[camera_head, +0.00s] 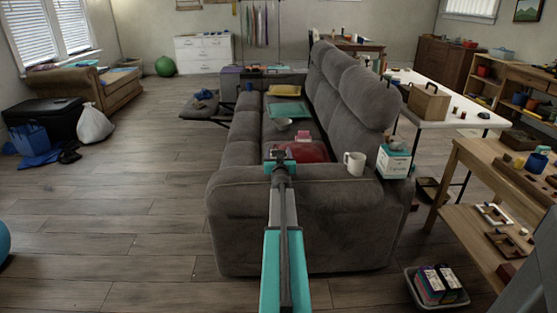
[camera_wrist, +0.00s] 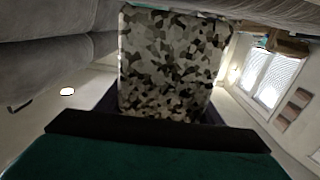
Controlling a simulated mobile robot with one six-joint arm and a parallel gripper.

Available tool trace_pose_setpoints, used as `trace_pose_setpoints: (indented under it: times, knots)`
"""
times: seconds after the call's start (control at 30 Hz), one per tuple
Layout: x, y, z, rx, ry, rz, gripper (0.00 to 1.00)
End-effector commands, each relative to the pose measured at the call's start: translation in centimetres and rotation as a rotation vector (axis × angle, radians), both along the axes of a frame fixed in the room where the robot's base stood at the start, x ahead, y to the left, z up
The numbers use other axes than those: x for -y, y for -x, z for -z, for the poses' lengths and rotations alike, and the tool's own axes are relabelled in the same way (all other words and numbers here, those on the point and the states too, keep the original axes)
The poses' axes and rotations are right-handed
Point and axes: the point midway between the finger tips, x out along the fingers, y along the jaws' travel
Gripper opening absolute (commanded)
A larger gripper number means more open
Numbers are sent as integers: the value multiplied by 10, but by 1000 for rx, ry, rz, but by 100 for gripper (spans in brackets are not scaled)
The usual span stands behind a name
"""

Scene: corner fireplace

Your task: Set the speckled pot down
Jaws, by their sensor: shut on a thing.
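The speckled pot (camera_wrist: 172,62), patterned in black, grey and cream, fills the upper middle of the wrist view. My gripper (camera_wrist: 160,115) is shut on it; a dark bar of the gripper crosses just below the pot. In the head view my gripper (camera_head: 281,160) is over the near end of the grey sofa (camera_head: 290,205), about at its near armrest. The pot cannot be made out clearly there, being small and behind my arm. The wrist view does not show whether the pot touches anything beneath it.
A white mug (camera_head: 354,162) and a white-and-teal box (camera_head: 393,161) stand right of my gripper at the sofa's near end. A white table (camera_head: 450,108) stands at the right. The left floor is largely open.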

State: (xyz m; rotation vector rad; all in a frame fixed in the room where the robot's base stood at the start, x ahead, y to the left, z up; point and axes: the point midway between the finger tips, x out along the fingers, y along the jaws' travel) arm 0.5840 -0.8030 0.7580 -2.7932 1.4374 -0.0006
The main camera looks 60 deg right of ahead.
Motion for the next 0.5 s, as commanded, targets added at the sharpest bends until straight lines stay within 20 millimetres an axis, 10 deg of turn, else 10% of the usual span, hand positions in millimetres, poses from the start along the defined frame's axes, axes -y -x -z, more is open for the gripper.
trace_pose_setpoints:
  times: [0.5]
  knots:
    - [0, 0, 32, 0, 1, 0, 29]
